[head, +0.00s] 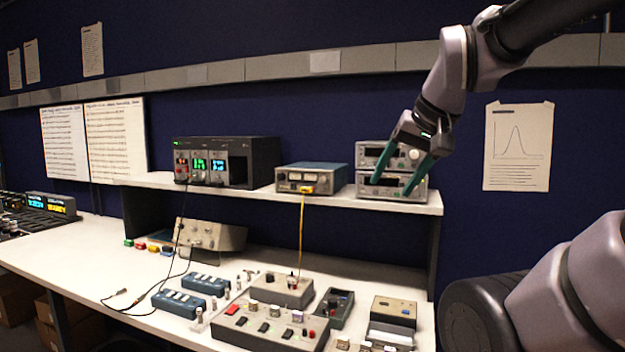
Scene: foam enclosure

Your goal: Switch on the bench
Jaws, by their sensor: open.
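The white lab bench (80,257) has a raised shelf (250,194) across its back. A grey control box (268,336) near the front has a red switch (232,310), several dark switches and a red knob; I cannot tell whether any switch is on. My gripper (391,192) reaches down from the upper right. Its two teal fingers are apart and empty, in front of two stacked grey instruments (364,189) at the shelf's right end. Whether the fingers touch the instruments I cannot tell.
A black rack unit (260,160) with lit displays and a blue-grey meter (312,178) stand on the shelf. A yellow cable (300,235) hangs from the meter to a box (283,291). Blue boxes (180,303), small parts and black leads crowd the worktop. The left worktop is clearer.

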